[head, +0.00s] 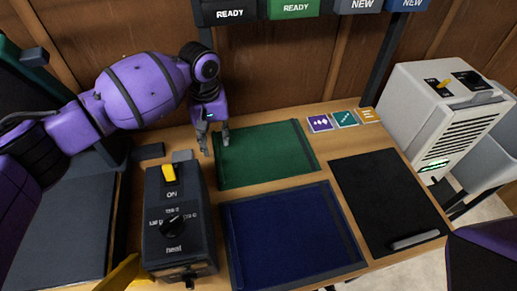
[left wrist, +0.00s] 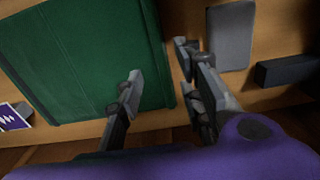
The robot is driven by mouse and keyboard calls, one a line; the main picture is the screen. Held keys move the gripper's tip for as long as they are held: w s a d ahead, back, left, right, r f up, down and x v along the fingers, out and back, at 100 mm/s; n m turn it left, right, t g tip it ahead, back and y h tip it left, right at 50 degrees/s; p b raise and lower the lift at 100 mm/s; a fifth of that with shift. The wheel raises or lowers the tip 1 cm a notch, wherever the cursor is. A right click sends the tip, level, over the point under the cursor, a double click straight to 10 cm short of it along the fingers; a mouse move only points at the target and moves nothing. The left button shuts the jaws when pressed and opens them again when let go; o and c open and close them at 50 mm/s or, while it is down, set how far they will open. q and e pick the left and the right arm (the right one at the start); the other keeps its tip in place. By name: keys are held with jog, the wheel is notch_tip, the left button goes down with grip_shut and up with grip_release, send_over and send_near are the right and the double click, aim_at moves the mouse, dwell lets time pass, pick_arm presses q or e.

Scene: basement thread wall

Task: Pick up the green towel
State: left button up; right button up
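The green towel (head: 262,157) lies flat on the wooden table, behind the dark blue towel (head: 290,238). Its left edge is close to my left gripper (head: 214,150). The left gripper points down and is open and empty. In the left wrist view, the green towel (left wrist: 75,55) fills the upper left. There the fingers of the left gripper (left wrist: 160,72) stand apart on either side of the towel's edge. I cannot tell whether the fingertips touch the towel or the table. My right gripper is out of view.
A dark control box (head: 178,220) with a yellow switch stands left of the towels. A black mat (head: 388,198) lies to the right. Small square cards (head: 344,119) lie behind it. A white machine (head: 440,115) stands at the right. Labelled bins (head: 292,8) hang above.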

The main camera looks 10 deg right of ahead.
aim_at(217, 154)
pick_arm(q)
jog(key=f, duration=0.4)
jog(key=shift+s+a, duration=0.15)
jog(key=shift+s, duration=0.2)
jog(key=shift+f, duration=0.5)
jog(key=shift+c, duration=0.8)
jog(key=c, duration=0.6)
grip_shut()
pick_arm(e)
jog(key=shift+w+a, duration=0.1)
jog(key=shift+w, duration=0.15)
